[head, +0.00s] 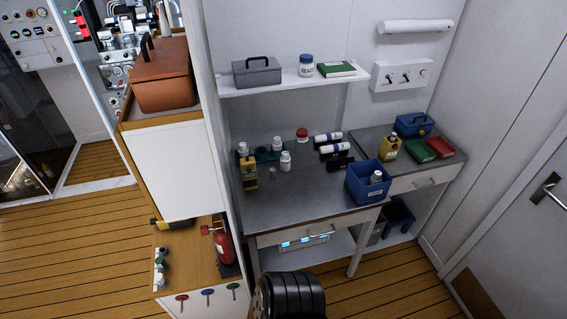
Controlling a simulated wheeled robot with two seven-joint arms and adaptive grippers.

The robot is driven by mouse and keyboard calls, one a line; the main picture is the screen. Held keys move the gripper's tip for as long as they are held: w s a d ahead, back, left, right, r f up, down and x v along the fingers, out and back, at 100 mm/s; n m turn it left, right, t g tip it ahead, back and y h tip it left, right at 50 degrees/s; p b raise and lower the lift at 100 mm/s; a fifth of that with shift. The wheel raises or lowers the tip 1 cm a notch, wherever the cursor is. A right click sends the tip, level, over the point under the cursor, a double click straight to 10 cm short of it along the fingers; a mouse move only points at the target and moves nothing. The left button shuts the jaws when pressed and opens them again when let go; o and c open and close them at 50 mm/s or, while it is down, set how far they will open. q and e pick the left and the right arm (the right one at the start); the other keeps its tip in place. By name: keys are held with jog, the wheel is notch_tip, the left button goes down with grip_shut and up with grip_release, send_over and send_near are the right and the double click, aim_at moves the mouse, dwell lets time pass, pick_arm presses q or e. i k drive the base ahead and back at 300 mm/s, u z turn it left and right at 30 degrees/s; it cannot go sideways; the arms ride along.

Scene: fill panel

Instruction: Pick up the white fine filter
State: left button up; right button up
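Two white cylinders with dark bands lie on their sides at the back of the grey workbench (290,208): one behind (328,137) and one in front (334,149). They look like filters, but I cannot read their labels or tell which is the fine one. A black item (340,164) lies just in front of them. Small white bottles stand to their left, one of them (286,161) near the bench middle. Neither of my grippers shows in the head view.
A blue bin (362,184) holding a white bottle stands at the bench's front right. A yellow bottle (249,174) stands at the left. A shelf (300,82) hangs above the bench. The right side bench carries green and red books (440,147). The front middle of the workbench is clear.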

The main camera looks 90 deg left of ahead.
aim_at(285, 158)
jog(key=u, duration=1.5)
